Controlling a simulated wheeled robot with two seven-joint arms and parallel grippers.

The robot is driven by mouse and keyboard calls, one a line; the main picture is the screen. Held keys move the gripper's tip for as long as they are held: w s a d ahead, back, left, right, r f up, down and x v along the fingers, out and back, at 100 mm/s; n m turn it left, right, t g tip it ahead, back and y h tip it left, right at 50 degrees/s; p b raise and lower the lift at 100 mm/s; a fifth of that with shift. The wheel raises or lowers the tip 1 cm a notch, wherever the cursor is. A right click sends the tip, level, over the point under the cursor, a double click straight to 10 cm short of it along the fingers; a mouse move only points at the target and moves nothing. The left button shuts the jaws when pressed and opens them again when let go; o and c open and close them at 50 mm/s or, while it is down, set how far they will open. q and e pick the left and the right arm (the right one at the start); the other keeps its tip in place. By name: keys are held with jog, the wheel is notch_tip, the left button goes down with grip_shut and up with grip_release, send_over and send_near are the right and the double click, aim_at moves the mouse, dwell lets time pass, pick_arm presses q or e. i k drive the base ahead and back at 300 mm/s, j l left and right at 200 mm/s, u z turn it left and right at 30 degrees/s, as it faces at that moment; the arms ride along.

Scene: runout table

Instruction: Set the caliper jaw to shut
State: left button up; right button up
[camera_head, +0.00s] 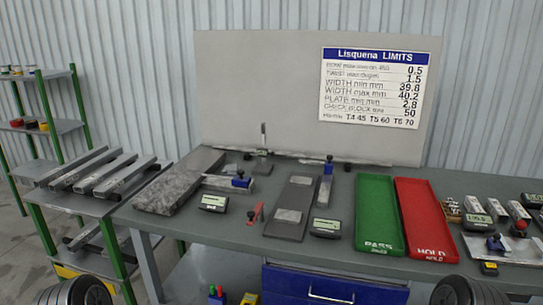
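Several measuring tools lie on the grey table, and I cannot tell for sure which one is the caliper. One has a pale bar with a blue slider (241,182) and lies across the gap beside the long grey slab. Another pale bar with blue parts (326,184) lies to the right of the dark plate. A small readout (213,203) sits near the first tool and a second readout (325,227) near the other; their digits are too small to read. Whether any jaw is open or shut is too small to tell. Neither of my grippers shows; only dark rounded parts of my arms appear at the bottom corners.
A long grey slab (180,182) and a dark plate (284,224) lie on the table (170,226). A small red tool (256,213) lies between them. A green PASS tray (379,205) and a red HOLD tray (427,205) stand right of centre. Blocks and gauges crowd the right end.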

aim_at(498, 243)
jog(key=z, duration=1.5)
jog(key=i+l+z, duration=0.25)
jog(key=i+l, duration=1.1)
jog(key=i, duration=0.15)
